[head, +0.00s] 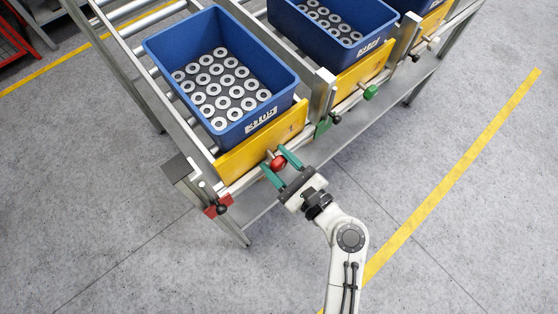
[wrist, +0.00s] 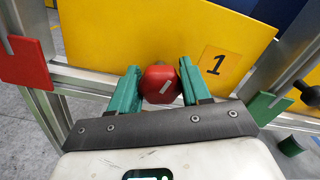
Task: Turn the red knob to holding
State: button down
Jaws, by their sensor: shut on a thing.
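I cannot read which plate means holding.
A blue crate (head: 151,50) with several ring-shaped parts stands on rollers behind the yellow panel, marked 1. A green knob (head: 370,92) and more crates are further right. A black-ended lever (head: 222,209) is by the red plate. The floor in front is clear.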

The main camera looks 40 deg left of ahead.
jog(key=shift+n, duration=0.6)
jog(key=c, duration=0.6)
grip_release()
jog(key=shift+o, duration=0.2)
